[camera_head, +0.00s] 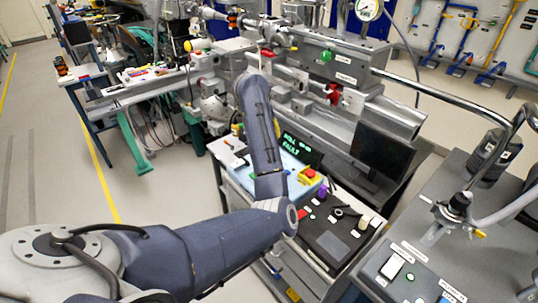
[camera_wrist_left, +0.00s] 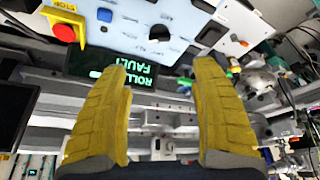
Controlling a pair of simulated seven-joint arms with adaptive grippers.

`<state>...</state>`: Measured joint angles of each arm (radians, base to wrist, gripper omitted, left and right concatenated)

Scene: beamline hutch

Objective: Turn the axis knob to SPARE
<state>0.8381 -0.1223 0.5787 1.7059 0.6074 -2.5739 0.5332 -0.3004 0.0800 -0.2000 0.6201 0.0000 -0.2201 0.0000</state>
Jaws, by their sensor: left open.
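The axis knob (camera_wrist_left: 160,32) is a small dark round knob on a pale blue panel (camera_wrist_left: 185,18), at the top of the left wrist view. My left gripper (camera_wrist_left: 160,68) has two yellow fingers spread wide, with nothing between them. The knob appears beyond the fingertips, apart from them. Its pointer setting and the labels around it are too small to read. In the head view part of the pale blue panel (camera_head: 295,180) shows beside my left arm; the knob and the left fingers cannot be made out there. My right gripper is not in view.
A red stop button on a yellow box (camera_head: 309,175) sits at the panel's edge; it also shows in the left wrist view (camera_wrist_left: 66,32). A screen (camera_head: 301,147) reads ROLL FAULT in green. A dark monitor (camera_head: 381,150) and a grey console (camera_head: 420,265) stand to the right.

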